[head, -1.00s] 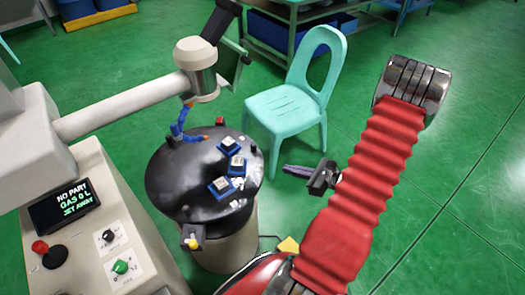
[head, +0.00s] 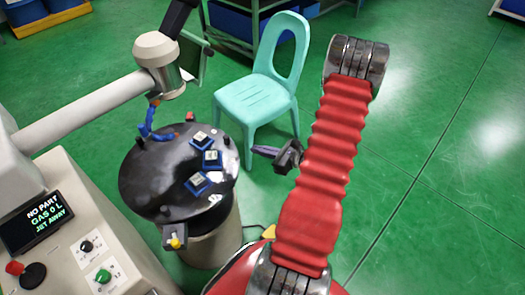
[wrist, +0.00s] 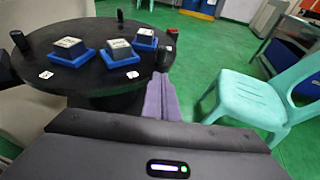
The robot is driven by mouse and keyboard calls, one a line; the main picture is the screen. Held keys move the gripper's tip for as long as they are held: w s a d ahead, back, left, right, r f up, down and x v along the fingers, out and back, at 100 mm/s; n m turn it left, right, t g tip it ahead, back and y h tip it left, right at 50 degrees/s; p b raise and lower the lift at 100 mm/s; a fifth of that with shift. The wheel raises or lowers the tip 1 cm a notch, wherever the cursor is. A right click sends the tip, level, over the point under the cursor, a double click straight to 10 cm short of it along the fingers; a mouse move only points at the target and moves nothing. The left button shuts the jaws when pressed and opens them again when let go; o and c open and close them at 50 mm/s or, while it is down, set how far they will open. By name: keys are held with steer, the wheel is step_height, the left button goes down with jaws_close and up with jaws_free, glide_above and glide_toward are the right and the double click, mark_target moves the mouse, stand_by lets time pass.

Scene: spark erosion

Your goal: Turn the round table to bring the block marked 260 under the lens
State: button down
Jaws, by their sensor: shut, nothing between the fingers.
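The black round table (head: 160,180) stands on a pale drum at the left of the head view. Several blocks in blue holders sit on its right side; their markings are too small to read for certain. In the wrist view the table (wrist: 95,85) shows three blocks: a left block (wrist: 69,46), a middle block (wrist: 119,48) and a far block (wrist: 145,35). Black pegs stand on the rim, one peg (wrist: 165,57) nearest my fingers. The lens head (head: 157,48) hangs over the table's far side. My gripper (head: 266,151) is shut and empty, right of the table and apart from it.
A turquoise chair (head: 262,95) stands behind the table, near my gripper. A control panel with a screen (head: 33,222) reads NO PART, GAS 0 L, JET AWAY. A blue jet hose (head: 150,120) hangs by the table. Green floor is free at right.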

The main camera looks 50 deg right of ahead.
glide_toward(229, 141)
steer(key=x, duration=0.5)
steer(key=shift+f, duration=0.15)
steer(key=shift+w+a, duration=0.15)
steer(key=shift+w, duration=0.4)
